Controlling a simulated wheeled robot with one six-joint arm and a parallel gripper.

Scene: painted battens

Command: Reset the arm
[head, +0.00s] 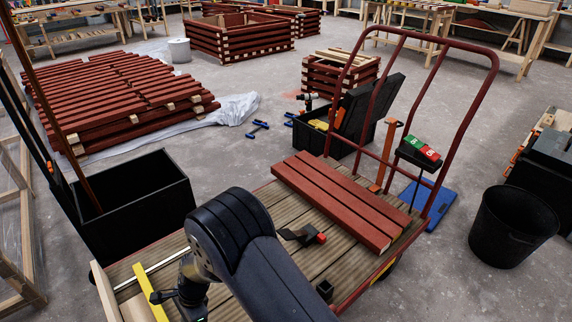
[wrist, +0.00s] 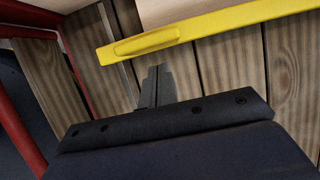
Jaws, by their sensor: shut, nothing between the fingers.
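My gripper (wrist: 155,78) shows in the wrist view with its two dark fingers together and nothing between them. It is above the slatted wooden deck of the cart (wrist: 225,70), pointing toward a yellow bar (wrist: 190,36). In the head view, my dark arm reaches over the cart deck (head: 255,275) from the bottom edge. The fingers are hard to make out there, near the yellow bar (head: 148,290) at the lower left. I cannot tell how high the fingertips are above the deck.
Red-painted battens (head: 335,198) lie on the cart by its red tubular handle (head: 390,150). A red-and-black tool (head: 305,236) lies on the deck. A black bin (head: 138,200) stands left, a black bucket (head: 512,228) right. Stacked red battens (head: 120,95) lie behind.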

